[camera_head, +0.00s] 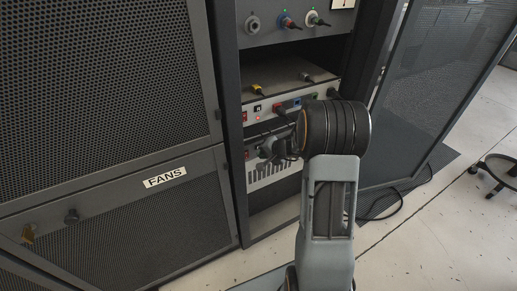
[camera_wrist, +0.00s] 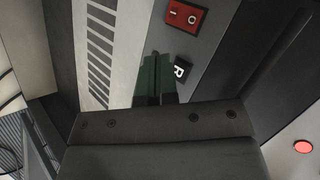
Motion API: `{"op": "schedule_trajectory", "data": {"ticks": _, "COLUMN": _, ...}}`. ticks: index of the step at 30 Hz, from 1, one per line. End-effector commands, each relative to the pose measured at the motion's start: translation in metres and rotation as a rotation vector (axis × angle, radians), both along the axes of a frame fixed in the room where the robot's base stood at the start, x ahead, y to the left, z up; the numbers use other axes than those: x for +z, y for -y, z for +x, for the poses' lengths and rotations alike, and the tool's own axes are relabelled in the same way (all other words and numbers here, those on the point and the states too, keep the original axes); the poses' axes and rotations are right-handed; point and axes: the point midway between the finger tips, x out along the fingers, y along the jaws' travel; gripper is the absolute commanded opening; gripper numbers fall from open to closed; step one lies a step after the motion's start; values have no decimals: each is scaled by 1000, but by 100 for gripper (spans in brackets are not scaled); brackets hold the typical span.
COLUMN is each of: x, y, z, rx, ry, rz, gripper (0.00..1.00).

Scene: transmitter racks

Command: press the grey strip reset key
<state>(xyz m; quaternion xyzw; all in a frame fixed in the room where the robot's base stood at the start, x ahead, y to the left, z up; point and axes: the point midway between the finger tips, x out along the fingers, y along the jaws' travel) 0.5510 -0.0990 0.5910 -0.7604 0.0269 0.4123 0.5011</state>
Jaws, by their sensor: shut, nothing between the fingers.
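In the wrist view a small black key marked with a white R (camera_wrist: 182,70) sits on a grey strip (camera_wrist: 212,35), close to a red rocker switch (camera_wrist: 186,16) marked O and I. My gripper (camera_wrist: 157,60) is shut and empty, its dark greenish fingers just left of the R key in that view. I cannot tell whether the fingertips touch the panel or the key. In the head view my gripper (camera_head: 272,152) is in front of the lower rack unit, and my wrist and gripper hide the R key there. The red rocker switch (camera_head: 247,155) shows left of my gripper.
A white slotted panel (camera_head: 270,174) lies below the grey strip. Above is a white-fronted unit with a red light (camera_head: 257,118) and coloured connectors. An open mesh door (camera_head: 435,80) stands right of the rack; a closed FANS panel (camera_head: 150,205) is at left.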

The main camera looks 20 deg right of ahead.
Motion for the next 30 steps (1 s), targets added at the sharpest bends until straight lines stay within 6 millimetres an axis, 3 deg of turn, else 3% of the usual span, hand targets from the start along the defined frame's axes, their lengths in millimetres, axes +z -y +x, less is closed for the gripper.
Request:
{"op": "schedule_trajectory", "data": {"ticks": 6, "x": -1, "y": 1, "z": -4, "rx": -1, "ry": 0, "rz": 0, "gripper": 0}}
{"op": "schedule_trajectory", "data": {"ticks": 21, "x": -1, "y": 6, "z": -46, "rx": -1, "ry": 0, "rz": 0, "gripper": 0}}
{"op": "schedule_trajectory", "data": {"ticks": 30, "x": 0, "y": 5, "z": -50, "rx": 1, "ry": 0, "rz": 0, "gripper": 0}}
